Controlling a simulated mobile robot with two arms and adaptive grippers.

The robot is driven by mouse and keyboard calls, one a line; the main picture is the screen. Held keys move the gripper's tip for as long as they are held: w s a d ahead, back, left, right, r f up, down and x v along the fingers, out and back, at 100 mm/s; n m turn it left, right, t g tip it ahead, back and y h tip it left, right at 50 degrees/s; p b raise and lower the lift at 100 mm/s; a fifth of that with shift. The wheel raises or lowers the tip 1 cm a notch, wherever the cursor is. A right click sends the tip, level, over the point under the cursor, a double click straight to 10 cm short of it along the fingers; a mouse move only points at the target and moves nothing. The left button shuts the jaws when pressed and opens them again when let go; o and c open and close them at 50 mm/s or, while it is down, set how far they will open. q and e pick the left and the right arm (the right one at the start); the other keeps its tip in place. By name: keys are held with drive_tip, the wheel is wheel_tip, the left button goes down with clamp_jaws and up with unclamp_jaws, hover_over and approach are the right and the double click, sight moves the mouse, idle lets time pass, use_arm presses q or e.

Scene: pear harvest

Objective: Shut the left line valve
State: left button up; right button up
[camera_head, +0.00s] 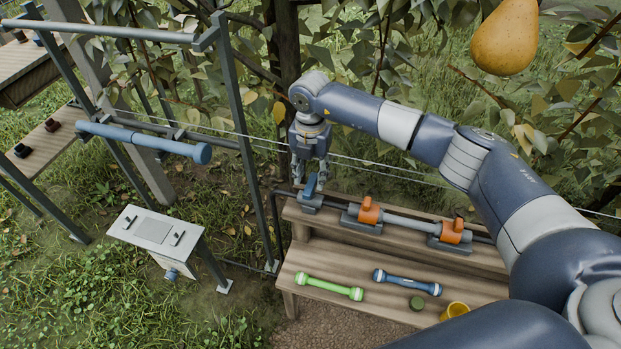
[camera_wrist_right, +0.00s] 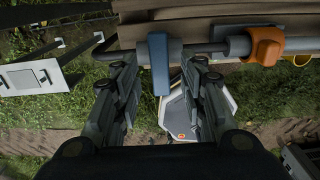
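The left line valve is at the left end of the pipe on the wooden bench, with a blue handle (camera_head: 309,188). My right gripper (camera_head: 310,176) points down just over this handle. In the right wrist view the blue handle (camera_wrist_right: 159,64) lies between the two spread fingers (camera_wrist_right: 157,72), crossing the line of the grey pipe (camera_wrist_right: 205,47). Gaps show on both sides, so the fingers appear not to touch it. The base of the valve is partly hidden. My left gripper is not in view.
Two orange-handled valves (camera_head: 368,212) (camera_head: 453,231) sit farther right on the pipe. A green dumbbell-shaped piece (camera_head: 329,287), a blue one (camera_head: 407,282) and a yellow cup (camera_head: 455,310) are on the lower bench step. A metal frame post (camera_head: 245,150) stands left of the gripper.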

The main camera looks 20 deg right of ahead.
sight(310, 184)
wheel_tip(310, 184, up, 10)
drive_tip(key=shift+f, duration=0.25)
idle(0.4)
